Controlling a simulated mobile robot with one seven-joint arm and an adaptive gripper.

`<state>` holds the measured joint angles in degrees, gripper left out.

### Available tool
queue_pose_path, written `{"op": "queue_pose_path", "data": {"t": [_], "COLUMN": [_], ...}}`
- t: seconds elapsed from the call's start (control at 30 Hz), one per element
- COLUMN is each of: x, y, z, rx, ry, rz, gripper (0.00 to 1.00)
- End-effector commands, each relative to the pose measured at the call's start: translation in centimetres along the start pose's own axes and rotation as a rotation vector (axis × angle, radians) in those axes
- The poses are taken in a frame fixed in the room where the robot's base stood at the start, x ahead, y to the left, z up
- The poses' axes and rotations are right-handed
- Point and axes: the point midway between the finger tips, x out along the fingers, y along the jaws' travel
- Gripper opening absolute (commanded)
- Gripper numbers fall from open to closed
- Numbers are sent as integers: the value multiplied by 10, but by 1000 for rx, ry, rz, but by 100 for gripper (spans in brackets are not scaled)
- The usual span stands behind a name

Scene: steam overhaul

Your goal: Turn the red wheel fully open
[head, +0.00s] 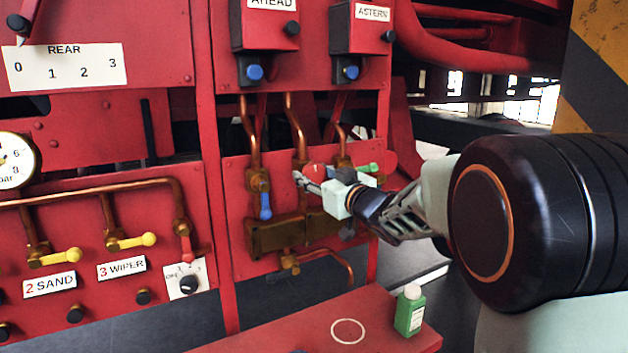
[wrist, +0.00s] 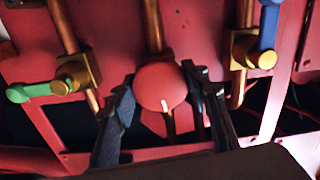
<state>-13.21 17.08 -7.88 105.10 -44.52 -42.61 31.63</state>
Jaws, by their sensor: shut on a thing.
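The red wheel (wrist: 160,87) is a round knob with a white mark near its lower edge in the wrist view. My gripper (wrist: 160,95) has one finger on each side of it and is shut on it. In the head view my gripper (head: 312,182) reaches in from the right to the pipework on the red panel. A small part of the red wheel (head: 314,168) shows there, the rest hidden by the gripper. A copper pipe (wrist: 152,25) runs up from behind the wheel.
A blue-handled valve (head: 265,205) is left of my gripper and a green-handled valve (head: 367,168) just right of it. Brass blocks and bent pipes sit below. A green bottle (head: 410,310) stands on the red ledge (head: 290,335), beside a white ring mark.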

Motion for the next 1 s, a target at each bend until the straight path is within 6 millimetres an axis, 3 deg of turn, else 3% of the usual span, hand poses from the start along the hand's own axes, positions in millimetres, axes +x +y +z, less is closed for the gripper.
{"op": "queue_pose_path", "data": {"t": [1.0], "x": [0], "y": [0], "z": [3], "rx": [-942], "ry": [1], "rz": [2], "gripper": [18]}}
